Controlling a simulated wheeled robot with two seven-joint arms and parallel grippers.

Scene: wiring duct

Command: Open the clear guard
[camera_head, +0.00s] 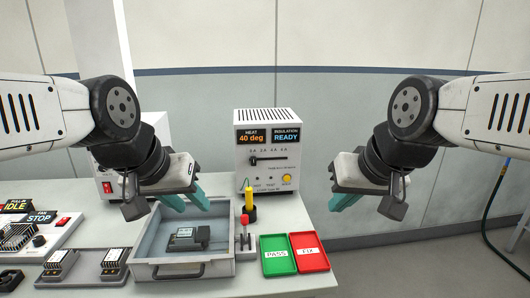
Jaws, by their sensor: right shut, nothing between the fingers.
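A grey open-topped box (140,271) stands on the bench at lower middle, with a dark handle (181,272) on its front wall. A dark part (187,239) with a small label lies inside it. I cannot clearly tell the clear guard from the box's pale walls, or whether it is open. My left gripper (193,208) has its teal fingers apart, empty, above the back of the box. My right gripper (335,208) is shut and empty, in the air to the right of the meter and well away from the box.
A meter (268,172) reading "40 deg" and "READY" stands behind. A yellow probe (249,199) and a red-knobbed lever (244,220) stand right of the box. Green PASS (278,254) and red FIX (309,252) trays lie near the right edge. Parts on a holder (85,268) sit left.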

